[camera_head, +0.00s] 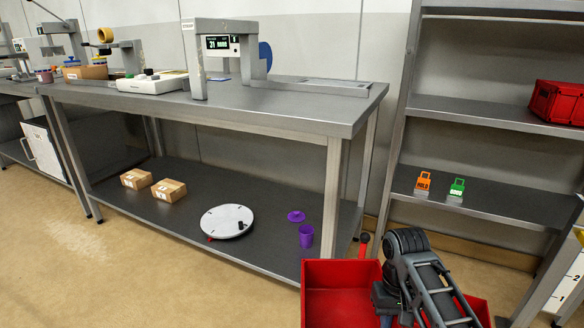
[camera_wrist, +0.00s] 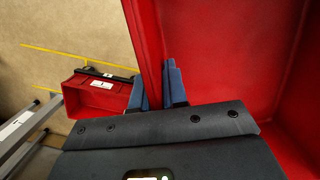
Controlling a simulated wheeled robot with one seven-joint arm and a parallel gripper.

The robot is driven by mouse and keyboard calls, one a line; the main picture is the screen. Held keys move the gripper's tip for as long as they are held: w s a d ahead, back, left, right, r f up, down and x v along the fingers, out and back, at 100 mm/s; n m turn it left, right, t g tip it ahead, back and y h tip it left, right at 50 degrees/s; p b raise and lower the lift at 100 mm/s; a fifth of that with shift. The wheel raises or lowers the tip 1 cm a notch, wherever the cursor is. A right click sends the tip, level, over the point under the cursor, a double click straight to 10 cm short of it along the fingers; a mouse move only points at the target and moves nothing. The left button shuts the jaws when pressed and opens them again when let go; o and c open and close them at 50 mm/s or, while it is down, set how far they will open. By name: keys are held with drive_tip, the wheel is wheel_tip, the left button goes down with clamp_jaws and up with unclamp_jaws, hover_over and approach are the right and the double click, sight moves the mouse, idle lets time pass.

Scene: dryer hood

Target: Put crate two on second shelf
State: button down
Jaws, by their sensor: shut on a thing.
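A red crate (camera_head: 340,290) shows at the bottom of the head view, partly hidden behind my arm; its number does not show. In the wrist view, my gripper (camera_wrist: 155,85) has its blue fingers on either side of this crate's wall (camera_wrist: 190,50), shut on it. The shelf unit (camera_head: 398,130) stands at the right of the head view, beyond the crate. Its middle shelf (camera_head: 480,113) bears another red crate (camera_head: 557,102) at the right end.
A steel workbench (camera_head: 300,115) with equipment stands left of the shelf unit. Its undershelf holds boxes (camera_head: 153,184), a round disc (camera_head: 227,221) and a purple cup (camera_head: 306,237). In the wrist view, another red crate (camera_wrist: 88,100) is at the left. Open floor lies at left.

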drive_tip(key=a+r, duration=0.1)
drive_tip(key=w+a+n, duration=0.1)
drive_tip(key=shift+a+r+p, duration=0.3)
drive_tip(key=shift+r+p, duration=0.05)
drive_tip(key=shift+p, duration=0.05)
wheel_tip(320, 180, up, 29)
drive_tip(key=s+m+p, duration=0.3)
drive_tip(key=p, duration=1.5)
drive_tip(key=s+f+n, duration=0.1)
drive_tip(key=s+f, duration=0.2)
drive_tip(key=f, duration=0.4)
drive_tip(key=s+f+n, duration=0.2)
drive_tip(key=s+f, duration=0.1)
drive_tip(key=f, duration=0.5)
drive_tip(key=shift+s+f, duration=0.25)
drive_tip(key=shift+s, duration=0.1)
